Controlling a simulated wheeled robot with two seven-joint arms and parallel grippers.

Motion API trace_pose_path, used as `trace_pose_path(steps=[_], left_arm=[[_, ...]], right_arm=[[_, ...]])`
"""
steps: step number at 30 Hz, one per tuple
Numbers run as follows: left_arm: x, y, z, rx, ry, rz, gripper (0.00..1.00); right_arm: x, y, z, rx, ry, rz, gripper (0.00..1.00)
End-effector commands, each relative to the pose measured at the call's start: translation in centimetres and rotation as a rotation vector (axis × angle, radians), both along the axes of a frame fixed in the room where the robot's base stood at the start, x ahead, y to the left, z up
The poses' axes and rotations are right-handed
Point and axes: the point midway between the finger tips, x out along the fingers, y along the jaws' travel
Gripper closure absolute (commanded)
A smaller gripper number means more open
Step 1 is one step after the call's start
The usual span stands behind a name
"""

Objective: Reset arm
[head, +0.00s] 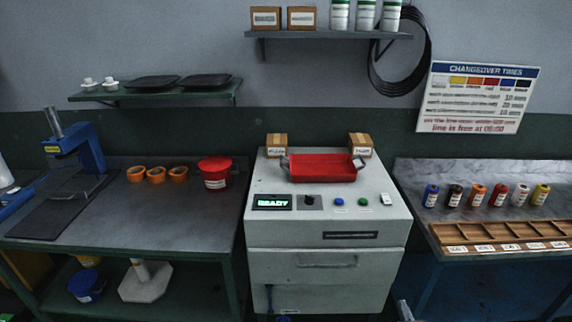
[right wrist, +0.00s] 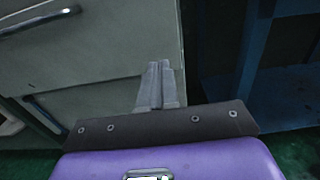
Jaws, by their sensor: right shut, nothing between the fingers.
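My left gripper is not in the head view.
The white machine (head: 330,232) has a red tray (head: 322,168) on top and a lit READY display (head: 272,202). A left bench (head: 130,215) holds a red bucket (head: 215,172) and orange rings (head: 156,174). A right bench holds several canisters (head: 477,195) and a wooden rack (head: 500,235).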

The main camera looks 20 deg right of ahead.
Motion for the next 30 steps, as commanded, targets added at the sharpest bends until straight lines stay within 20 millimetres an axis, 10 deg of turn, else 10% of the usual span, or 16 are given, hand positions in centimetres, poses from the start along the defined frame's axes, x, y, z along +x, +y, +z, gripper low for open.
trace_pose_path(steps=[5,11,19,24,30], left_arm=[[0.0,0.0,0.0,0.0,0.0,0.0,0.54],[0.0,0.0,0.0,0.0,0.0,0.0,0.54],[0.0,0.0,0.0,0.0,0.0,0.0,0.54],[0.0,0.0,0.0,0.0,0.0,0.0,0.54],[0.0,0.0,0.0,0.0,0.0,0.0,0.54]], right_arm=[[2.0,5.2,-0.6,0.004,0.053,0.163,1.0],[3.1,19.6,-2.6,-0.039,0.22,0.617,1.0],[-5.7,37.6,-5.7,-0.337,0.49,1.355,1.0],[-13.7,42.1,-7.3,-0.725,0.596,1.767,1.0],[-18.8,42.7,-7.6,-1.321,0.535,2.066,1.0]])
